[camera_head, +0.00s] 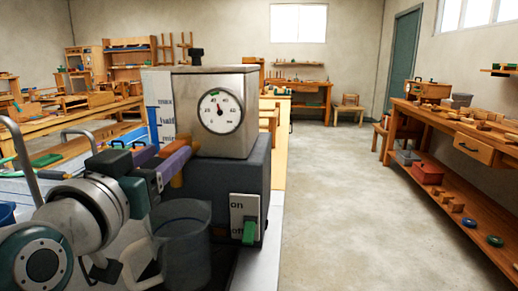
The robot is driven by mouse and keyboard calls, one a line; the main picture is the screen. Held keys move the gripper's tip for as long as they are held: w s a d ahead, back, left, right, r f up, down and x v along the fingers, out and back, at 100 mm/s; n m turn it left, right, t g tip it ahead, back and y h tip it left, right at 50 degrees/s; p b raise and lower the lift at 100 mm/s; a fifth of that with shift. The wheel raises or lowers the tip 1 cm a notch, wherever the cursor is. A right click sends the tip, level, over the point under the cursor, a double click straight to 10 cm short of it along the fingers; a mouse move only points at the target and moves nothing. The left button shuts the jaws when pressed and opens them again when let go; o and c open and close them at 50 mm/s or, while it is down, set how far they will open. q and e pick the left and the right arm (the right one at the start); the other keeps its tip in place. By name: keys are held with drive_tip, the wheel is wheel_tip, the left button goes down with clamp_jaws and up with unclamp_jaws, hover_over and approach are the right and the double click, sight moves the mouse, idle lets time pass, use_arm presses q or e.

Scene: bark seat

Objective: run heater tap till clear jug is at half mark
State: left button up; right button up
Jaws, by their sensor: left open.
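The heater (212,80) is a metal box with a round dial, standing on a dark base (224,178). Its on/off panel has a green switch lever (249,232) at the lower, "off" end. Orange-brown parts at the heater's left front look like the tap (177,180), partly hidden by my gripper. The clear jug (184,250) stands below, grey and see-through; I cannot make out its water level. My left gripper (172,158) is open, its purple fingers close to the tap; I cannot tell if they touch it. My right gripper is not in view.
A board marked max, half and min (160,110) stands behind the tap, partly hidden. A workbench with wooden items (465,125) runs along the right wall. Other benches (70,115) stand at the back left. The floor (345,200) right of the heater is clear.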

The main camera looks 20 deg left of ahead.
sight(178, 141)
use_arm(q)
drive_tip(key=b+x, duration=0.2)
drive_tip(key=x, duration=0.2)
drive_tip(key=shift+w+f, duration=0.1)
drive_tip(key=shift+w, duration=0.1)
drive_tip(key=shift+w+a, duration=0.15)
drive_tip(key=shift+w, duration=0.55)
clamp_jaws()
idle(0.7)
